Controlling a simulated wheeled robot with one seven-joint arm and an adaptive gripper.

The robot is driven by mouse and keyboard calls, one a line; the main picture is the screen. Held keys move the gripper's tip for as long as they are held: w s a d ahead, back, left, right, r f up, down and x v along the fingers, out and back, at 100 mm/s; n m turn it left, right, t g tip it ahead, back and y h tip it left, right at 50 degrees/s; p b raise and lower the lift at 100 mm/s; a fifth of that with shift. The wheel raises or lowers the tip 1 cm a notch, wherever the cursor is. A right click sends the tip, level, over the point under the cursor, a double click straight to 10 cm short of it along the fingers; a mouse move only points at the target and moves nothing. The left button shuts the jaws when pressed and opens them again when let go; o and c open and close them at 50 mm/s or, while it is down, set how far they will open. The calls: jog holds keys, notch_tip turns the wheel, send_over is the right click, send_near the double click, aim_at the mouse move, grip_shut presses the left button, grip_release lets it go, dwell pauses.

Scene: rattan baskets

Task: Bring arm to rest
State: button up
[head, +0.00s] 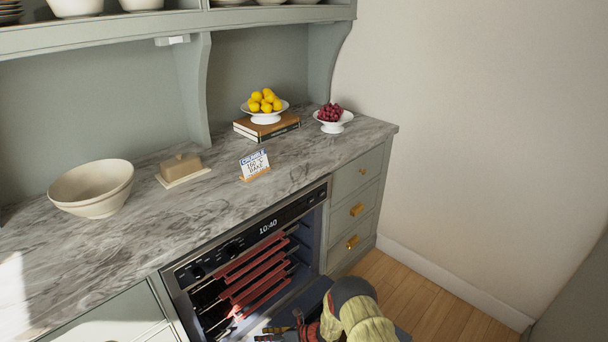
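My arm (362,312), with a yellow-green cover and a dark joint, reaches in at the bottom edge of the head view. My gripper (282,330) is low, in front of the open oven (245,285), and partly cut off by the picture's edge. Its dark fingers and a red part beside them show only in part. I cannot tell whether it is open or shut, or whether it touches anything. The oven's front is open, with several red-edged racks (258,281) inside.
The marble counter (160,235) above the oven holds a cream bowl (92,190), a butter dish (182,168), a small card (254,164), lemons (264,101) on a stand over books (266,129), and a bowl of red fruit (333,119). Drawers (355,209) stand right of the oven; floor (430,305) is clear.

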jog(key=s+d+r+n+t+h+p, duration=0.1)
jog(key=s+d+r+n+h, duration=0.3)
jog(key=r, duration=1.8)
jog(key=s+d+r+n+t+h+p, duration=0.1)
jog(key=s+d+r+n+h+p, duration=0.2)
jog(key=s+d+r+n, duration=1.2)
jog(key=s+d+r+n+t+h+p, duration=0.1)
jog(key=s+d+r+n, duration=0.9)
jog(key=r, duration=2)
jog(key=s+d+h+p, duration=0.2)
jog(key=s+d+h, duration=0.2)
jog(key=s+d, duration=0.1)
jog(key=shift+r, duration=0.15)
jog(key=shift+o, duration=0.5)
jog(key=shift+s+a, duration=0.1)
